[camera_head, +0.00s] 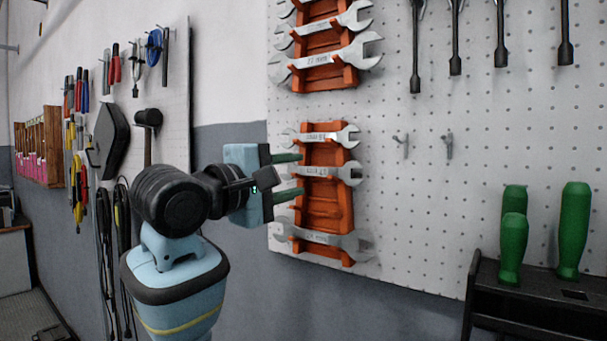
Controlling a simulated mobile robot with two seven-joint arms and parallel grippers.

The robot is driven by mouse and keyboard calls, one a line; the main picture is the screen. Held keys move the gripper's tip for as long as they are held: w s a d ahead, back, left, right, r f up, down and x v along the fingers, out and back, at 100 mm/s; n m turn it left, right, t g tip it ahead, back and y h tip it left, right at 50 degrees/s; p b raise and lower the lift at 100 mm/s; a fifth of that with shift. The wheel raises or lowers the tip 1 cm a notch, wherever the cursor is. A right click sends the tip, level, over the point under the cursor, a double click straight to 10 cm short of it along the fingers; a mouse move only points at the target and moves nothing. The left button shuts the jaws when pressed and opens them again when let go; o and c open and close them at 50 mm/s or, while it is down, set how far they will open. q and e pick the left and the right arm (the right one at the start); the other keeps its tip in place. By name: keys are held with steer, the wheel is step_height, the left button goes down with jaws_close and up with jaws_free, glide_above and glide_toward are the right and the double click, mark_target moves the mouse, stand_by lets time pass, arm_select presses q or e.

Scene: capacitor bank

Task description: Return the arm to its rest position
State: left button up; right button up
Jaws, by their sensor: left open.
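My left arm rises from the lower left in the head view, with a blue lower link and a black wrist. My left gripper (289,176) has a pale blue body and two dark green fingers. The fingers are apart, one above the other, and point right toward the lower orange wrench rack (325,207). My right gripper is not in view.
The lower rack holds several wrenches (318,137); an upper orange rack (317,28) holds more. Both hang on a white pegboard (400,210). Green-handled tools (573,230) stand in a black holder (540,300) at lower right. Another tool board (172,100) hangs behind my arm.

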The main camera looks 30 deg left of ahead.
arm_select(q)
steer(key=shift+s+a+f, duration=0.1)
steer(key=shift+s+a, duration=0.05)
steer(key=shift+s, duration=0.7)
steer(key=shift+s+a+f, duration=0.1)
steer(key=shift+s+a, duration=0.05)
steer(key=shift+s, duration=0.7)
